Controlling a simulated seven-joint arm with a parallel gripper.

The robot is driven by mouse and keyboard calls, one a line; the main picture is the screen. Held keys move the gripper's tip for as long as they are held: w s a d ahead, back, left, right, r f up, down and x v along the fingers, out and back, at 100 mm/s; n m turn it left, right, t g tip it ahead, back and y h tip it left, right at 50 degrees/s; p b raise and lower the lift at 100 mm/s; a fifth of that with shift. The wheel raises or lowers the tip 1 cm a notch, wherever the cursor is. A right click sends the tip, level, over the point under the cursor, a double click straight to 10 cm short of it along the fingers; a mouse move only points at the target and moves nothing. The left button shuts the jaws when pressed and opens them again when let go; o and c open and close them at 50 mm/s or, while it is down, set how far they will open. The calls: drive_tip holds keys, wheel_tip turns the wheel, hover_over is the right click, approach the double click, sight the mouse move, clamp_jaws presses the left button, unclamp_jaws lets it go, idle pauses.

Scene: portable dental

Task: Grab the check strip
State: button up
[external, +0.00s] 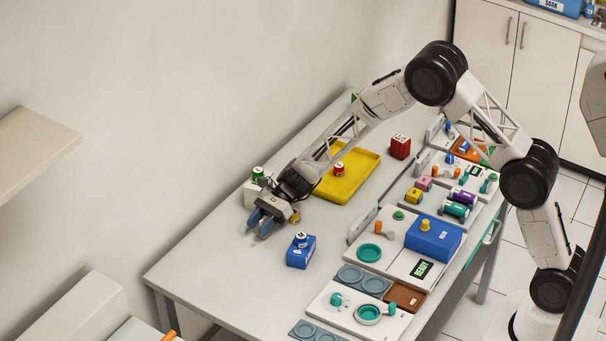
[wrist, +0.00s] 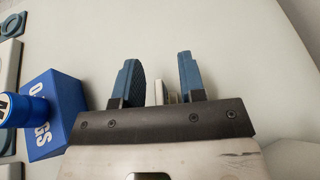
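My gripper (external: 262,225) is low over the far left part of the table, its two blue fingers apart. In the wrist view the fingers (wrist: 158,75) show a wide gap between them. A small pale, ridged piece (wrist: 164,92) shows in that gap, nearer the right finger; most of it is hidden behind the dark gripper bar. I cannot tell whether this is the check strip or whether a finger touches it. No other thing is clearly recognisable as the check strip in the external view.
A blue box (external: 301,256) with a knob stands beside my gripper; it also shows in the wrist view (wrist: 62,112). A white box (external: 250,195) and a yellow tray (external: 350,180) are behind. Modules line the right side. The front left table is clear.

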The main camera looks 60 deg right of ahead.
clamp_jaws()
drive_tip(key=shift+r, duration=0.2)
wheel_tip(320, 180, up, 10)
drive_tip(key=shift+f, duration=0.2)
idle(0.7)
idle(0.4)
